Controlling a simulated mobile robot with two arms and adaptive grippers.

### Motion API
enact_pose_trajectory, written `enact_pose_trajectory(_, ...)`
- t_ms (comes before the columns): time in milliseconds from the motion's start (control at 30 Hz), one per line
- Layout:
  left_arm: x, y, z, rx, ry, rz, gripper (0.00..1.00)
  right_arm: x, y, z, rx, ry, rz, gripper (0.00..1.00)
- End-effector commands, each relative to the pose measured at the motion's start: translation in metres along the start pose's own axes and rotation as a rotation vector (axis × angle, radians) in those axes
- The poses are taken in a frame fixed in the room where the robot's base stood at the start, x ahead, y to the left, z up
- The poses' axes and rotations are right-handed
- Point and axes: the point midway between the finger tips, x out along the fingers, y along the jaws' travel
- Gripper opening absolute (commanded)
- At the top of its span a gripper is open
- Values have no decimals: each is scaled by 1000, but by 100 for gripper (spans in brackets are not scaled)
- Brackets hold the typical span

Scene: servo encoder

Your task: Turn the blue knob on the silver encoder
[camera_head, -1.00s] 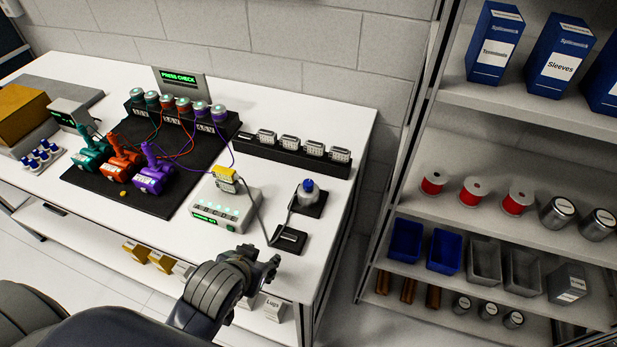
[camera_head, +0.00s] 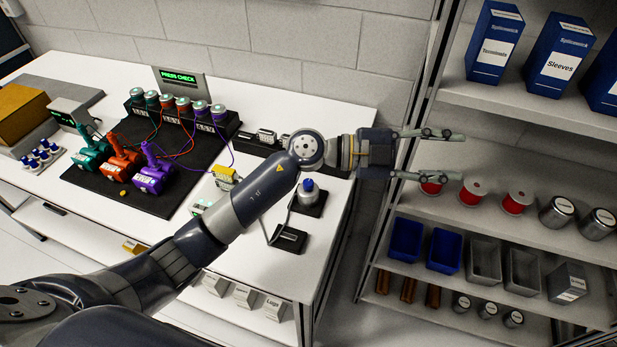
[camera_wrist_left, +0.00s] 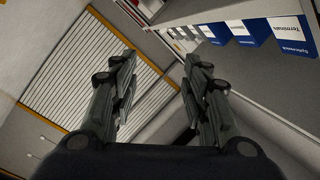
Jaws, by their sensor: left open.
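The silver encoder (camera_head: 303,197) with its blue knob (camera_head: 308,185) stands on a small black base near the right end of the white table. A cable runs from it to a black block (camera_head: 289,240) in front. My left arm reaches over the table in the head view, passing just left of and above the encoder. My left gripper (camera_head: 455,154) is open and empty, pointing right, beyond the table's right edge and in front of the shelf. In the left wrist view the open fingers (camera_wrist_left: 162,88) hold nothing. My right gripper is not in view.
A shelf rack (camera_head: 530,230) at the right carries red spools (camera_head: 517,201), tins, blue bins (camera_head: 406,240) and boxes. Teal, orange and purple devices (camera_head: 153,180) sit on a black mat at left. A row of connectors (camera_head: 265,138) at the back is partly hidden by my arm.

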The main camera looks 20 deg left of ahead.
Motion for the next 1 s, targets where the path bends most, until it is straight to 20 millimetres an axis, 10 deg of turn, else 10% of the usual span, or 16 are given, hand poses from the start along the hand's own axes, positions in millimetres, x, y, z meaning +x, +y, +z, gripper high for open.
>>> enact_pose_trajectory(233, -57, 49, 97, -26, -426, 629, 43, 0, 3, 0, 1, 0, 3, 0)
enact_pose_trajectory(400, -149, 32, 146, -140, -851, 873, 43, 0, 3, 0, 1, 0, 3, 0)
enact_pose_trajectory(600, -224, 3, 156, -258, -1189, 963, 43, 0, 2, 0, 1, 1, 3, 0)
enact_pose_trajectory(1000, -242, 29, 183, -296, -1267, 980, 43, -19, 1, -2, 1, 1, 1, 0)
